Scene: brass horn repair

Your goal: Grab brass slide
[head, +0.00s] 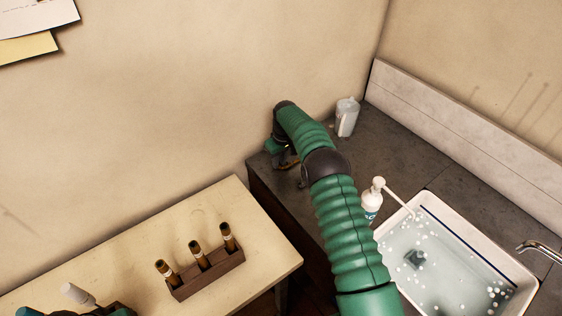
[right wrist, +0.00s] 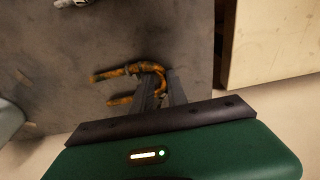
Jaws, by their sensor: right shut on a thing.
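The brass slide is a tarnished orange-brown U-shaped tube. It shows in the right wrist view (right wrist: 130,75) at the tips of my right gripper (right wrist: 160,85), its bend at the fingers and its two legs pointing left. My right gripper is shut on the slide near the bend. In the head view my right gripper (head: 277,150) is at the left end of the dark counter, mostly hidden by its own arm, and a small part of the slide (head: 286,162) shows under it.
The dark counter (head: 390,150) holds a white container (head: 346,117), a pump bottle (head: 372,199) and a white basin of water (head: 425,212). A pale table (head: 120,255) at left bears a wooden rack (head: 207,278) with three brown bottles. Walls close the back.

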